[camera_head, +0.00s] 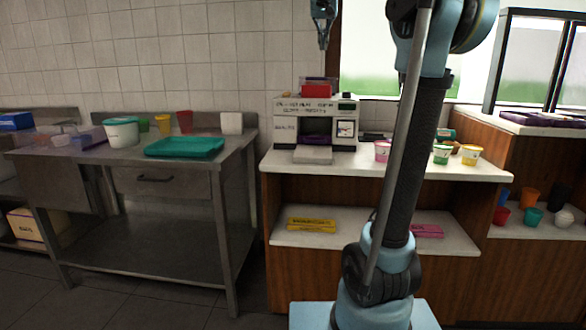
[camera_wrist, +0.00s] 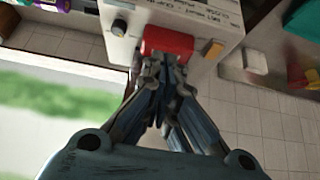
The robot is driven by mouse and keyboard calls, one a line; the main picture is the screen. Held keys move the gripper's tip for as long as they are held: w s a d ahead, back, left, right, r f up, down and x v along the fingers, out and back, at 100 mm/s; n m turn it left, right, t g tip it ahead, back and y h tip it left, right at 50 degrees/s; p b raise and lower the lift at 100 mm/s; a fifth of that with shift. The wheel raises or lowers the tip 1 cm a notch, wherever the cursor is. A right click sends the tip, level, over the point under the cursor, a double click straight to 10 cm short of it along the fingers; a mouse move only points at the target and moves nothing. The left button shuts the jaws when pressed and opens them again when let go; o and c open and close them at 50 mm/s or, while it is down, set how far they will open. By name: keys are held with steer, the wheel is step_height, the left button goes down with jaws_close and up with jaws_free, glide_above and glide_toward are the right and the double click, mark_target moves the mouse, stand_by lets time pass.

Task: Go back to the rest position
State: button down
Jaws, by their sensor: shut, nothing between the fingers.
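My gripper (camera_head: 323,38) hangs high at the top of the head view, in front of the tiled wall and above the dessert machine (camera_head: 284,131). In the wrist view my gripper (camera_wrist: 162,62) is shut, its fingertips together with nothing between them. A red box (camera_head: 317,89) sits on top of the machine. In the wrist view the red box (camera_wrist: 166,41) shows just beyond the fingertips. In the head view the gripper is well above the box and apart from it.
A white-topped counter (camera_head: 400,168) holds the machine and several cups, including a pink cup (camera_head: 382,151). A steel table (camera_head: 100,157) at left holds a green tray (camera_head: 185,147), a white tub (camera_head: 121,132) and more cups. A window (camera_head: 365,60) is behind my arm.

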steer(key=s+d+f+g, duration=0.1)
steer(key=s+d+f, duration=0.1)
steer(key=s+f, duration=1)
steer(key=s+d+f+n+g, duration=0.1)
steer(key=s+d+f+g, duration=0.1)
steer(key=s+f, duration=1.1)
steer(key=s+d+f+g, duration=0.1)
steer(key=s+d+f, duration=0.3)
steer(key=s+f, duration=0.9)
step_height(320, 180, down, 18)
steer(key=shift+d+r+g+y, duration=0.2)
steer(key=shift+g+y, duration=0.1)
steer(key=shift+y, duration=0.1)
steer(key=shift+w, duration=0.1)
steer(key=shift+w+f, duration=0.25)
steer(key=shift+w, duration=0.2)
